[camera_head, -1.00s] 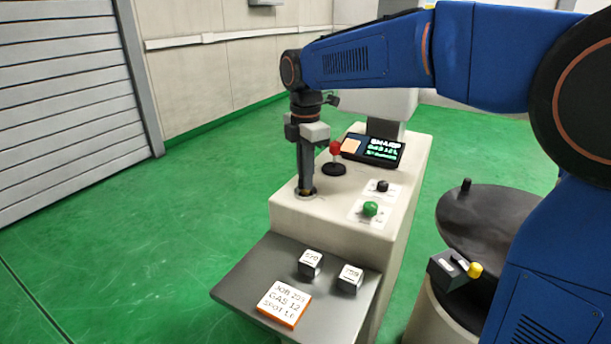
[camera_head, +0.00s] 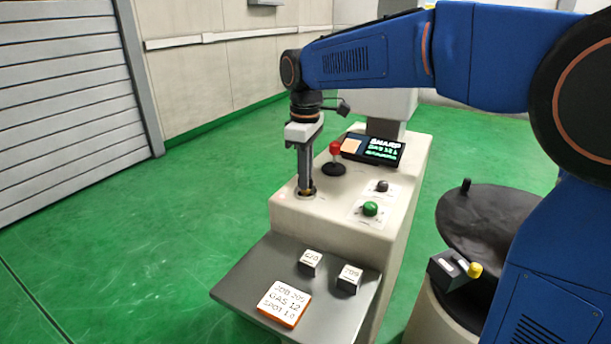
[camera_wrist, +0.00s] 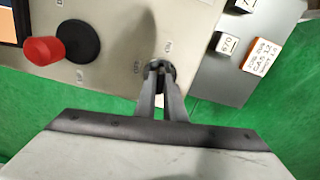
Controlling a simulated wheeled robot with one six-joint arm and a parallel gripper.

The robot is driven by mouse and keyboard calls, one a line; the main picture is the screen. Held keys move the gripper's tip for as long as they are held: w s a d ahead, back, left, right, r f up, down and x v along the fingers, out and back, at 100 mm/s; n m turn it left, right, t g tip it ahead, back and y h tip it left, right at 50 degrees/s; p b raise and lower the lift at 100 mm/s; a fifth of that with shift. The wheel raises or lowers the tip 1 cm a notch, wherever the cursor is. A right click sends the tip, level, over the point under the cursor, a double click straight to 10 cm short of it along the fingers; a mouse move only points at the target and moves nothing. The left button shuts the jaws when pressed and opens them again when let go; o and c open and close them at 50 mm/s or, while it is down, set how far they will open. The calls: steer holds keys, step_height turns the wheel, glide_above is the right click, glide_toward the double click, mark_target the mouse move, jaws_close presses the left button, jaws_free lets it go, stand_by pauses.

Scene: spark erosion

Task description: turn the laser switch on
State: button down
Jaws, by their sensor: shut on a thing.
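The laser switch (camera_head: 305,194) is a small round switch with a dark base on the front left of the pale console top. My gripper (camera_head: 306,187) points straight down over it, with its fingers closed on the switch's knob. In the wrist view the fingertips (camera_wrist: 159,70) meet at the switch (camera_wrist: 164,65), between the printed marks OFF and ON. The fingers hide most of the knob, so I cannot tell which mark it points to.
A red-topped lever (camera_head: 335,156) stands close behind, near a display (camera_head: 373,149). A green button (camera_head: 370,208) and a black knob (camera_head: 382,186) are to the right. The front shelf (camera_head: 245,280) holds two small blocks and an orange-edged plate (camera_head: 284,303). Green floor lies clear left.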

steer(key=shift+m, duration=1)
steer(key=c, duration=1.8)
jaws_free()
steer(key=shift+c, duration=0.2)
step_height(320, 180, up, 17)
steer(key=shift+r, duration=0.2)
